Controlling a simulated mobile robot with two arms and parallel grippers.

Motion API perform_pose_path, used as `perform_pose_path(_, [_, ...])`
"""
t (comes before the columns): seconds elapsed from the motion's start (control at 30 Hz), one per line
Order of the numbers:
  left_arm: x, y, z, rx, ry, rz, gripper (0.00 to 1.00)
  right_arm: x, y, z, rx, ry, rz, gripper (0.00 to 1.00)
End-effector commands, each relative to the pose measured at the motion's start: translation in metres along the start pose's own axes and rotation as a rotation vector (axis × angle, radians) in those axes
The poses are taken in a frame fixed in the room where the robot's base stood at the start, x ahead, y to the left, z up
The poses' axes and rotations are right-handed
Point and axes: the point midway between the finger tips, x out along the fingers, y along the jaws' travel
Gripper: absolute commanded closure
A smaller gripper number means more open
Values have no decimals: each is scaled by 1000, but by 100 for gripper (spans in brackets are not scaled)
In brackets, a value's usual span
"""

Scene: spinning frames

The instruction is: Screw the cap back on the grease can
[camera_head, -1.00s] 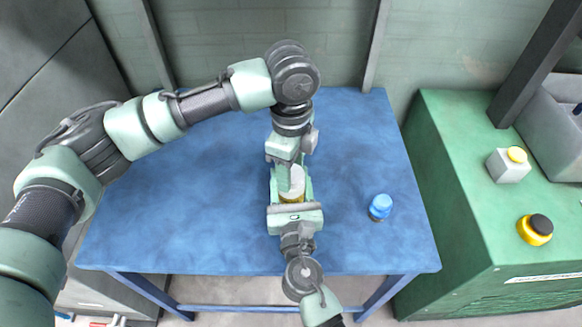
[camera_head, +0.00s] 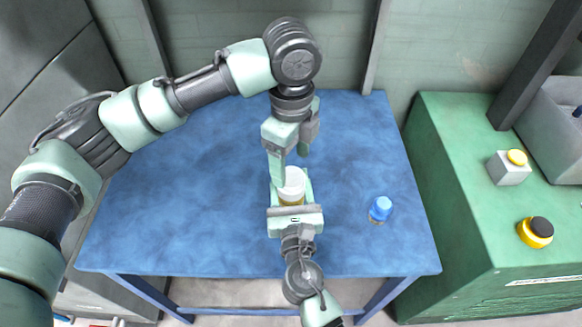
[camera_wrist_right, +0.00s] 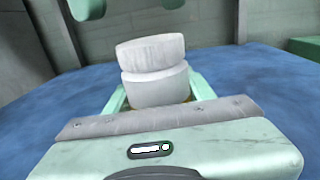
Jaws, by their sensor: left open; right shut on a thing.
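The grease can (camera_head: 291,199) stands between the fingers of my right gripper (camera_head: 292,192), which is shut on it; its yellow band shows below a white top. In the right wrist view, the white cap (camera_wrist_right: 150,50) sits on top of the can's white upper part (camera_wrist_right: 156,86). The cap looks slightly tilted, with a dark seam below it; whether its thread is engaged cannot be seen. My left gripper (camera_head: 291,166) is open and empty above the cap. Its fingertips also show apart at the top of the right wrist view (camera_wrist_right: 130,8).
The blue table (camera_head: 190,190) is largely clear. A small blue-topped container (camera_head: 380,208) stands to the right of the can. A green cabinet (camera_head: 465,210) at the right carries a grey box with a yellow button (camera_head: 510,168), a yellow-and-black knob (camera_head: 536,231) and a grey bin (camera_head: 550,125).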

Motion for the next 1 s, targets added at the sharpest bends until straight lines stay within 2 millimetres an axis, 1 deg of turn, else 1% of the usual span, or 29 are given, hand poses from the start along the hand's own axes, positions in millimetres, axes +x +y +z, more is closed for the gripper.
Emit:
perform_pose_path(0.03, [-5,0,0,0,-1,0,30,0,0,0,0,0,0,100])
perform_pose_path(0.1, [-8,0,0,0,-1,1,30,0,0,0,0,0,0,100])
perform_pose_path(0.27, [-8,0,0,0,0,2,30,0,0,0,0,0,0,100])
perform_pose_path(0.3, [-8,0,0,0,0,2,32,0,0,0,0,0,0,100])
perform_pose_path(0.37, [-8,0,0,-4,0,2,33,0,0,0,0,0,0,100])
perform_pose_path(0.47, [-9,0,0,-47,-1,1,33,0,0,0,0,0,0,100])
perform_pose_path(0.57, [-13,0,0,-164,-2,0,33,0,0,0,0,0,0,100])
perform_pose_path(0.67, [-18,0,0,-352,-2,-2,33,0,0,0,0,0,0,100])
perform_pose_path(0.9, [-32,0,1,-885,-2,-2,33,0,0,0,0,0,0,100])
perform_pose_path(1.0, [-36,0,1,-1068,-1,-2,33,0,0,0,0,0,0,100])
